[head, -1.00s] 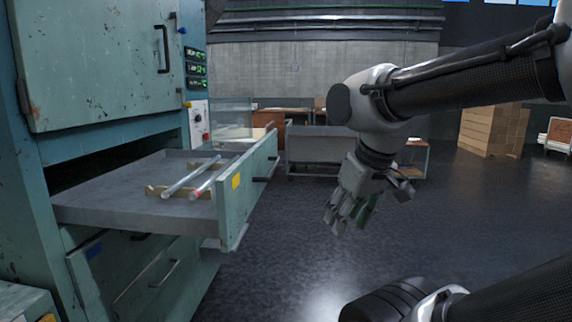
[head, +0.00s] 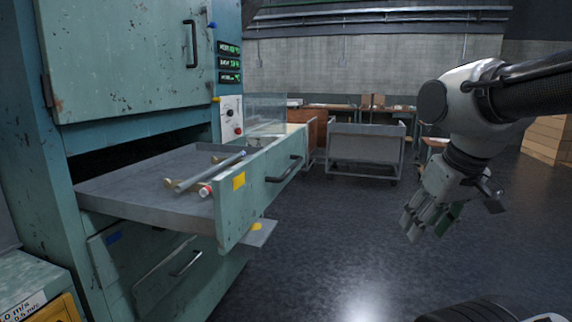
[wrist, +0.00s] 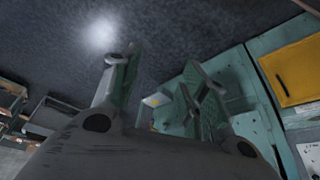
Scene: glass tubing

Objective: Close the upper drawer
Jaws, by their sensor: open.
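The upper drawer (head: 228,208) of the teal cabinet is pulled well out. Its front panel has a yellow label and a black bar handle (head: 284,168). Glass tubes (head: 210,172) lie on small wooden rests inside it, one with a red and white end. My gripper (head: 424,228) hangs to the right of the drawer, pointing down, open and empty, with clear floor between them. The wrist view shows its open fingers (wrist: 160,85) in front of the floor and teal cabinet surfaces.
A lower drawer (head: 170,265) sits below, with a yellow-marked ledge (head: 250,236) beside it. A grey cart (head: 365,150) stands behind. A cabinet with a yellow panel (head: 50,308) is at lower left. Dark floor is open in front of the cabinet.

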